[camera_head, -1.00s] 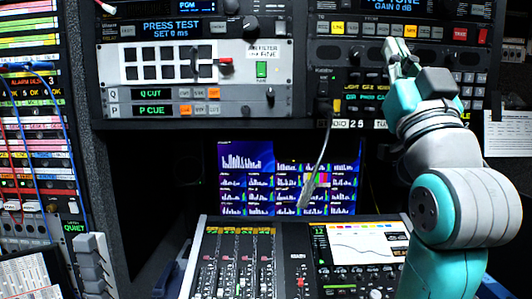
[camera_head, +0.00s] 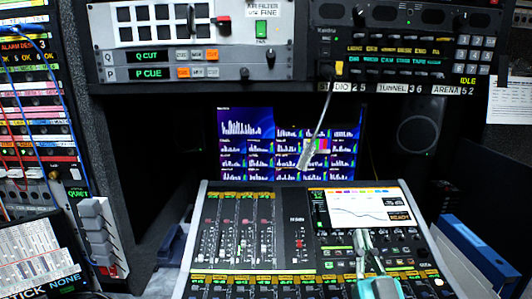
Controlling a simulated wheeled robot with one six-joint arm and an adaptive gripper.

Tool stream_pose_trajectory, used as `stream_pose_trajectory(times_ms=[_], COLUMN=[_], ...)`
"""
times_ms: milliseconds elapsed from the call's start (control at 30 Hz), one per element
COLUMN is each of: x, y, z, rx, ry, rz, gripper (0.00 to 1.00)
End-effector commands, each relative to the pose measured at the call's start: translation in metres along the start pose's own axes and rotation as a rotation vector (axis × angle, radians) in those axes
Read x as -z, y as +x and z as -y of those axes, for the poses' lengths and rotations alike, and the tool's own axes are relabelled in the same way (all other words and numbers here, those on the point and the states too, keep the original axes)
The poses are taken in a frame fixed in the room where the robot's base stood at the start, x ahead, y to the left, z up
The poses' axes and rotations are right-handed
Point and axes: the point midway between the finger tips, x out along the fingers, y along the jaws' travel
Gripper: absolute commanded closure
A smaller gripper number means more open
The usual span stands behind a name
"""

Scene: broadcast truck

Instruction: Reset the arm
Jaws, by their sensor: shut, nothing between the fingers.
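My gripper (camera_head: 362,240) shows at the lower right of the head view, in front of or over the mixing console (camera_head: 198,215). Its grey fingers point up the picture and look shut with nothing between them. A teal part of my arm shows below them at the bottom edge. The rest of my arm is out of view. I cannot tell whether the fingers touch the console.
A screen of level meters (camera_head: 245,150) stands behind the console, with a gooseneck microphone (camera_head: 312,150) hanging before it. Rack panels (camera_head: 190,72) run above. A patch bay with cables (camera_head: 35,130) is at left, blue binders (camera_head: 475,245) at right.

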Motion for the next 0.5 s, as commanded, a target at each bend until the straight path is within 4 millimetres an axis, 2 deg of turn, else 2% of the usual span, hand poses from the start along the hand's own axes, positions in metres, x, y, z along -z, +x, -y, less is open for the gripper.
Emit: stream_pose_trajectory(times_ms=[33, 200, 500], x=[-0.017, -0.059, -0.113], y=[-0.016, -0.066, -0.161], z=[0.0, 0.0, 0.0], rx=[0.0, 0.0, 0.0], ry=[0.0, 0.0, 0.0], rz=[0.028, 0.1, 0.225], gripper=[1.0, 1.0, 1.0])
